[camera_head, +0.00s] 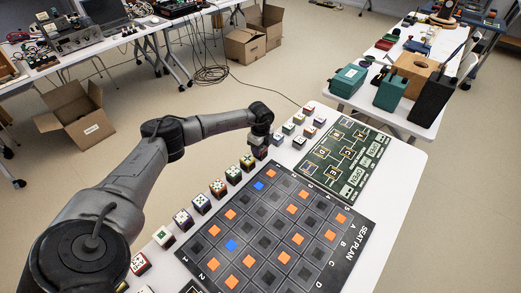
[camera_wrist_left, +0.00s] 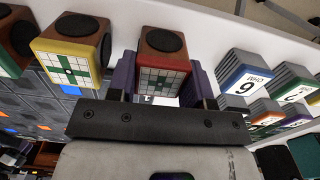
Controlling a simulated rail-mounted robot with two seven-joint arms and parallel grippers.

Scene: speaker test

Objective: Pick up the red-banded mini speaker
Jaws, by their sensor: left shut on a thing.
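The red-banded mini speaker (camera_wrist_left: 163,75) is in the middle of the left wrist view. It is a brown block with a dark round cone on top, a red band and a white-and-green grid face. My left gripper (camera_wrist_left: 160,82) has its purple fingers on either side of the speaker and is shut on it. In the head view my left gripper (camera_head: 259,143) is low at the left edge of the white table, in the row of small blocks. The speaker is mostly hidden there, and I cannot tell whether it touches the table. My right gripper is in neither view.
A yellow-banded speaker (camera_wrist_left: 72,68) stands close to the left in the wrist view. A blue-banded grey block (camera_wrist_left: 243,82) is at the right. More blocks (camera_head: 218,188) line the table edge. The SEATPLAN mat (camera_head: 343,250) and a green board (camera_head: 352,190) cover much of the table.

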